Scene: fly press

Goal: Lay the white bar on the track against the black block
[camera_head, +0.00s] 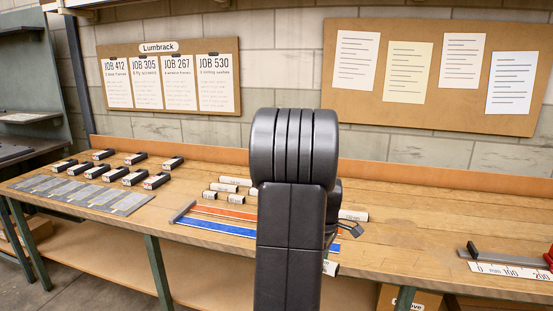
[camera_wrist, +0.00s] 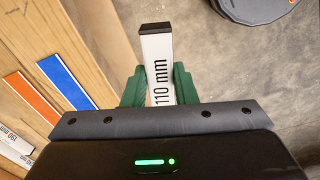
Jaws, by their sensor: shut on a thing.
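My gripper (camera_wrist: 158,86) is shut on a white bar (camera_wrist: 157,58) marked "110 mm", with a dark end face, in the wrist view. The green fingers grip it from both sides, and bare floor shows beneath it. In the head view my arm hides most of the gripper; a white piece (camera_head: 331,268), seemingly the held bar, shows in front of the table edge. On the table lie an orange strip (camera_head: 224,213) and a blue strip (camera_head: 215,226), apparently the track. A dark grey block (camera_head: 182,211) stands across their left end. My arm hides their middle.
Several white bars (camera_head: 223,187) lie behind the strips, and another (camera_head: 353,215) lies right of my arm. Black blocks (camera_head: 109,175) and grey plates (camera_head: 85,195) fill the table's left side. A ruler (camera_head: 510,271) lies at right. The wood (camera_head: 420,225) between is mostly clear.

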